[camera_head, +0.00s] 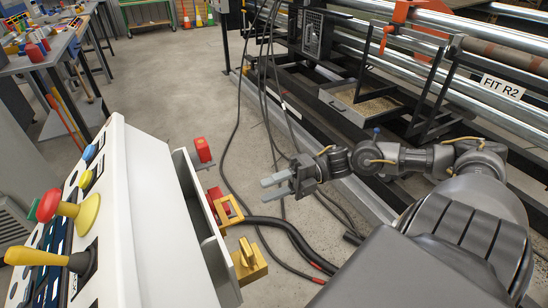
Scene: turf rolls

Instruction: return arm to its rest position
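My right arm (395,160) comes in from the right and reaches left across the middle of the picture. Its gripper (272,186) is open, with its two fingers apart and nothing between them. It hangs in the air to the right of a white control console. The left gripper and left arm are not in view.
The white console (150,200) carries a red button (48,205) and a yellow-handled lever (35,257). A brass padlock (250,262) hangs at its side. Black cables cross the floor. A roller machine (400,90) stands at the right. Worktables (60,50) are upper left.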

